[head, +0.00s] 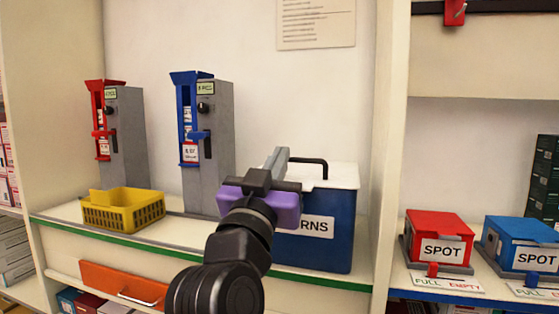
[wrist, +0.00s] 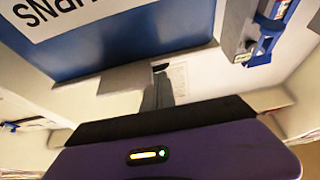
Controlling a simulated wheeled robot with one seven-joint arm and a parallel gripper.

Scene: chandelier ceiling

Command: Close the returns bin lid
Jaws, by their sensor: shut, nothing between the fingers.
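The returns bin (head: 325,248) is a blue box on the counter, right of centre in the head view, its label partly hidden by my gripper. Its white lid (head: 340,177) lies across the top with a black handle (head: 310,162); I cannot tell whether it is fully seated. My gripper (head: 278,156) is shut and empty, its grey fingers pointing away over the bin's left side, beside the handle. Contact with the lid is unclear. In the wrist view, the bin's blue front (wrist: 130,38) and inverted label fill the upper left, and the fingers (wrist: 160,85) point towards the back wall.
A grey dispenser with a blue front (head: 210,145) stands left of the bin, and a red-fronted one (head: 122,140) farther left. A yellow basket (head: 123,210) sits before them. A cabinet upright (head: 390,170) is close on the bin's right. Red (head: 438,235) and blue (head: 520,245) SPOT boxes lie beyond it.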

